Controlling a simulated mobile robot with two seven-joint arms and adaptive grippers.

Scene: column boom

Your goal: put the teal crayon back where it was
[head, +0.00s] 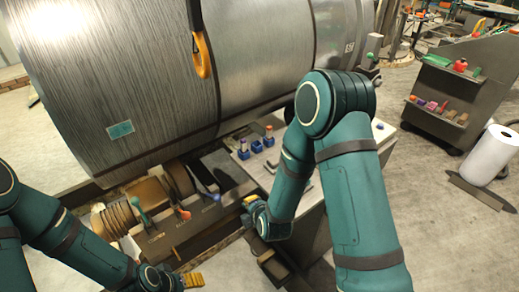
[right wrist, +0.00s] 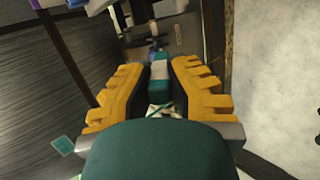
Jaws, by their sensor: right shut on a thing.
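The teal crayon (right wrist: 159,72), with a pale band, stands between the yellow fingers of my right gripper (right wrist: 158,90) in the right wrist view. The fingers are shut on it. In the head view my right gripper (head: 252,207) is beside the grey bench, and I cannot make out the crayon there. My left gripper (head: 193,281) is at the bottom edge of the head view. Its yellow fingers are small, and whether they are open does not show.
A large metal drum (head: 270,50) with a teal patch (head: 120,130) fills the back. Small blue holders (head: 243,154) stand on the grey bench.

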